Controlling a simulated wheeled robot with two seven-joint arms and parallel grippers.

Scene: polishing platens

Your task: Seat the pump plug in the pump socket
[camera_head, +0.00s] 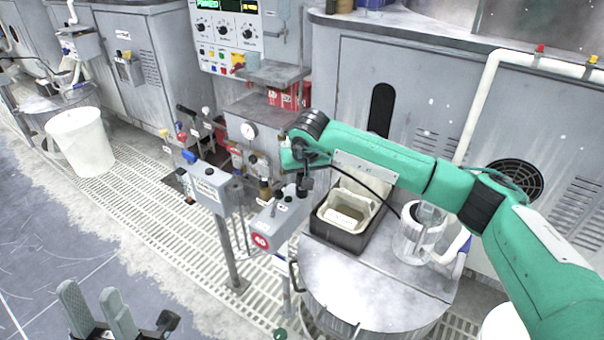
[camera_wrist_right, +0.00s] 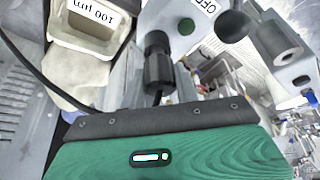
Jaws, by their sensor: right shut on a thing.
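In the right wrist view the black plug (camera_wrist_right: 158,62) appears beside a grey panel with a green button and an OFF label (camera_wrist_right: 190,20). I cannot tell whether the plug touches the box. The pump socket cannot be clearly identified. My left gripper (camera_head: 95,308) is open and empty at the lower left, over the floor.
A tray with a pale container (camera_head: 345,212) sits on the round metal drum lid (camera_head: 375,285), right of the control box. A black cable (camera_head: 375,190) runs beneath the arm. A second box on a post (camera_head: 212,190) stands left. A white bucket (camera_head: 80,142) stands farther left.

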